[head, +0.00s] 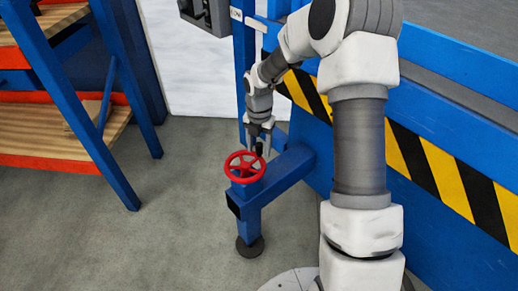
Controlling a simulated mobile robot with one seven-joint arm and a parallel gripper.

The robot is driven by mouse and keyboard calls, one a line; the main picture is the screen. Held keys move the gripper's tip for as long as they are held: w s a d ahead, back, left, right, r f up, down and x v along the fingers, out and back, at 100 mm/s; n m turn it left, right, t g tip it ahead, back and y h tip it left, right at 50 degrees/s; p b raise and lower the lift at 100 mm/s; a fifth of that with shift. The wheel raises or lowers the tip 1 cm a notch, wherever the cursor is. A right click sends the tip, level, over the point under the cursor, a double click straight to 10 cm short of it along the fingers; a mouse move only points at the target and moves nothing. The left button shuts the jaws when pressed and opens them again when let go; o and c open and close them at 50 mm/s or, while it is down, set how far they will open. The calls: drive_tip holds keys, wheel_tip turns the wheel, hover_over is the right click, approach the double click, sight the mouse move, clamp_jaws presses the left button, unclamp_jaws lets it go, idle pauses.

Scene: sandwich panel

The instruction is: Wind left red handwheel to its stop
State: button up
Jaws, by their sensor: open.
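The red handwheel (244,168) is a spoked ring lying roughly flat on top of a blue post at the end of a blue bracket. My gripper (260,150) points down at the wheel's far right rim, with its dark fingertips at or just above the rim. The gripper is open. I cannot tell from this view whether the fingers touch the rim or straddle it. Only one red handwheel is in view. My arm reaches over from the right and hides part of the blue machine behind it.
The blue bracket (278,178) joins a blue machine frame with yellow and black striped panels (445,178) on the right. A blue shelf rack with wooden boards (98,133) stands at the left. A grey box (207,14) is at the top. The floor left of the wheel is clear.

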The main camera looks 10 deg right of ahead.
clamp_jaws()
idle(0.3)
drive_tip(key=shift+s, duration=0.1)
